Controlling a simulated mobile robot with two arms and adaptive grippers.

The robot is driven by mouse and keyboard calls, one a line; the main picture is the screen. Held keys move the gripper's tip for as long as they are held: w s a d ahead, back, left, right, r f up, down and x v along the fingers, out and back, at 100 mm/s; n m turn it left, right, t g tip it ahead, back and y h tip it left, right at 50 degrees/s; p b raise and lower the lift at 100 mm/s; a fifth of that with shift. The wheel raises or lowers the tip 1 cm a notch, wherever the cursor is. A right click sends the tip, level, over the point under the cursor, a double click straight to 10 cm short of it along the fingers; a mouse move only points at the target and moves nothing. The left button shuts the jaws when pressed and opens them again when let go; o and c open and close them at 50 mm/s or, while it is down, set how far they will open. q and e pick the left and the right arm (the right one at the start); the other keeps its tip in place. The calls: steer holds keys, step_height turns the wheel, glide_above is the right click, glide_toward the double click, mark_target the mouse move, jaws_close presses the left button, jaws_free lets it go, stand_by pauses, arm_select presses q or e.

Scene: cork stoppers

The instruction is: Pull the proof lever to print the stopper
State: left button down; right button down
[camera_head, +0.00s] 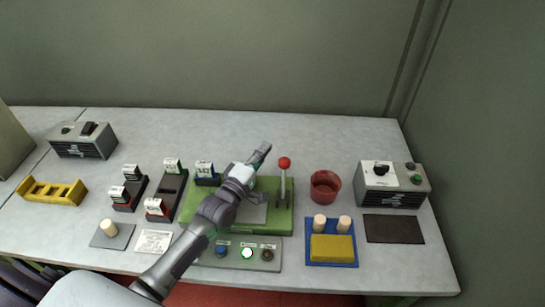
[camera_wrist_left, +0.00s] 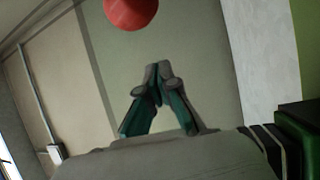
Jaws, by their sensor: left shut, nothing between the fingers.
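The proof lever (camera_head: 283,184) stands upright at the right end of the green base (camera_head: 278,218), with a red ball knob (camera_head: 284,163) on top. In the left wrist view the red knob (camera_wrist_left: 131,12) is at the top edge, beyond the fingertips and apart from them. My left gripper (camera_head: 264,149) is shut and empty, just left of the knob in the head view; its fingers also show in the left wrist view (camera_wrist_left: 159,72). My left arm hides part of the green base. I cannot tell which stopper sits in the press. My right gripper is not in view.
A red cup (camera_head: 325,187) stands right of the lever. A blue tray (camera_head: 332,262) holds two corks and a yellow block. A control box (camera_head: 394,184) is at the right. A grey button panel (camera_head: 240,255) lies in front; its middle button glows green. Label stands are at left.

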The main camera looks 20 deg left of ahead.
mark_target(284, 177)
arm_select(q)
steer(key=d, duration=0.1)
steer(key=s+d+p, duration=0.1)
steer(key=s+d, duration=0.1)
steer(key=shift+s+d+f, duration=0.15)
steer(key=shift+d+f, duration=0.05)
steer(key=shift+f, duration=0.1)
